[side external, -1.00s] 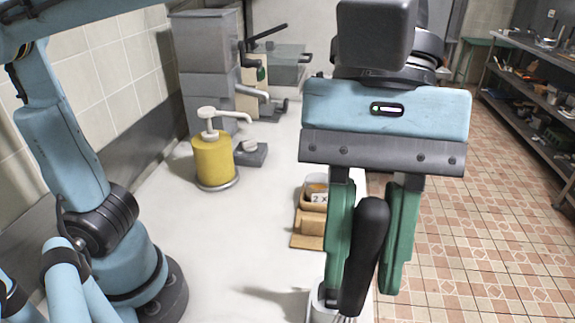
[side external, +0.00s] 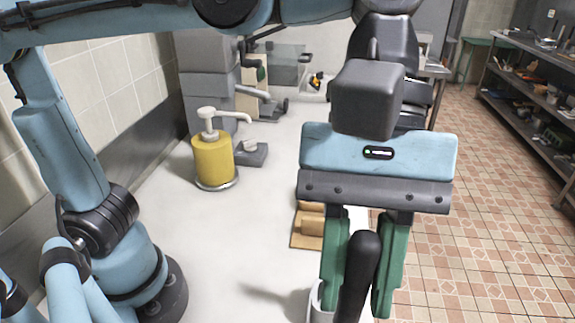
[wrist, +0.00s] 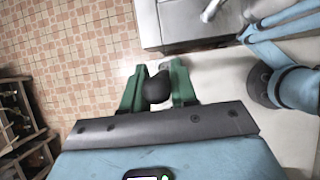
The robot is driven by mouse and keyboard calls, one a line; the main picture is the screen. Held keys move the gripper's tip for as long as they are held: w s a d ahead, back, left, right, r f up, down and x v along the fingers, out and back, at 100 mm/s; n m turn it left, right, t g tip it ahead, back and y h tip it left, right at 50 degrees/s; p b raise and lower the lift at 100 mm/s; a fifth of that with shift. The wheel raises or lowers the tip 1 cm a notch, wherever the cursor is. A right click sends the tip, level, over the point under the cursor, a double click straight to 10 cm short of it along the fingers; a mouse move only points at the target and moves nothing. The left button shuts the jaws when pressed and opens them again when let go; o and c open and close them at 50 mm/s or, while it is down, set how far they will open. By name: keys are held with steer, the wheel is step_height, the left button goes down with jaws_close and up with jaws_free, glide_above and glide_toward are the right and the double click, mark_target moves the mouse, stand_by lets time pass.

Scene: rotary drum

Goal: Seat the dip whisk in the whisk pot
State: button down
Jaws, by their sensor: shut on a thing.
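The dip whisk (side external: 364,262) shows a thick black handle, tilted a little, with its lower end out of the side external view. My gripper (side external: 355,300) is shut on the handle, a green finger on each side. In the wrist view the rounded black handle end (wrist: 157,88) shows between the green fingers. A pale, rounded rim (side external: 317,299) at the bottom edge of the side external view, just left of the handle, looks like the whisk pot. Most of it is hidden or out of frame, so I cannot tell whether the whisk is inside it.
A yellow pump dispenser (side external: 212,160) stands on the white counter (side external: 215,265). A brown cardboard holder (side external: 308,228) sits behind my gripper, partly hidden. Grey machines (side external: 207,80) stand at the back.

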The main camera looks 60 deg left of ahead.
steer(key=shift+f, duration=5.1)
steer(key=c, duration=0.8)
jaws_free()
steer(key=v, duration=1.2)
steer(key=shift+r, duration=0.1)
